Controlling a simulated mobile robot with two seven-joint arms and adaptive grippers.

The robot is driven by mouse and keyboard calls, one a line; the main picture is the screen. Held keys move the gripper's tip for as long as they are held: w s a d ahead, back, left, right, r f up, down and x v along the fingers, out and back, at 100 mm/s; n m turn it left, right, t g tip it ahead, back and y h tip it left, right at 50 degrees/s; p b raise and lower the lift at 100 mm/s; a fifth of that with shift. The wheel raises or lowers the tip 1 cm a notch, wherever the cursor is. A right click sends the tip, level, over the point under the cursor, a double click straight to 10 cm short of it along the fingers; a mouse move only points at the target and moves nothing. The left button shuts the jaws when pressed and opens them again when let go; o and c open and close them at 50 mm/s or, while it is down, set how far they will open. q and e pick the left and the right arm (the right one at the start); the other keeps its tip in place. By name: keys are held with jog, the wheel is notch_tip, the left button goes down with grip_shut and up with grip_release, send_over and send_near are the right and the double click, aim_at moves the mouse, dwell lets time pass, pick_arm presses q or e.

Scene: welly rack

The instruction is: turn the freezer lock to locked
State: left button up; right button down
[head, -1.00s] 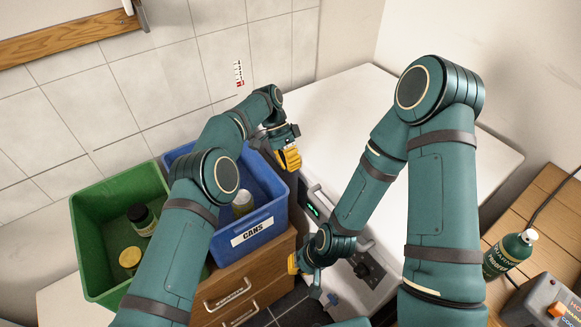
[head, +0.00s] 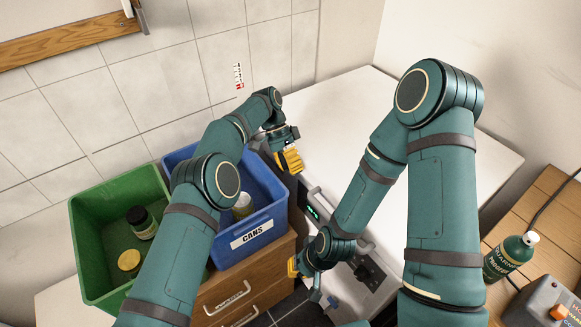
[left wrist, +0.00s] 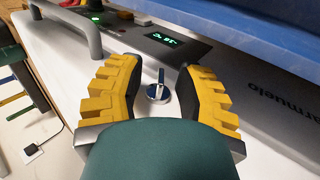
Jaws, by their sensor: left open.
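The white freezer (head: 335,115) has a green-lit display (head: 312,213) on its front, which also shows in the left wrist view (left wrist: 168,40). In that view the freezer lock (left wrist: 158,91), a round silver piece with a thin upright key or tab, sits on the pale front panel. I cannot make the lock out in the head view. My left gripper (head: 289,161) is open, its yellow fingers on either side of the lock in the left wrist view, with clear gaps. My right gripper (head: 299,266) is low by the freezer front, its jaws largely hidden.
A blue CANS crate (head: 262,228) stands on a wooden drawer unit (head: 240,290), close beside my left gripper. A green crate (head: 90,235) is farther left. A grey freezer handle (left wrist: 75,30) rises near the lock. A wooden table with a green bottle (head: 508,255) is at right.

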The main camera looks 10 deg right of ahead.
pick_arm(q)
notch_tip(320, 180, up, 10)
jog(key=shift+f, duration=0.1)
dwell(0.4)
jog(key=shift+o, duration=0.3)
jog(key=c, duration=0.5)
jog(key=shift+s+d+m, duration=0.15)
jog(key=shift+d+m, duration=0.15)
grip_shut()
jog(key=s+d+r+m+t+y+p, duration=0.1)
jog(key=s+r+m+t+y+p, duration=0.2)
jog(key=m, duration=0.6)
jog(key=s+r+m+t+p, duration=0.1)
jog(key=s+m+t+p, duration=0.25)
jog(key=m+t, duration=0.35)
jog(key=w+f+b, duration=0.1)
jog(key=w+f, duration=0.1)
jog(key=f, duration=0.4)
jog(key=w+a+f+m+g+b, duration=0.1)
jog(key=w+f+b, duration=0.1)
jog(key=f, duration=0.4)
jog(key=shift+w+a, duration=0.25)
jog(key=shift+a, duration=0.05)
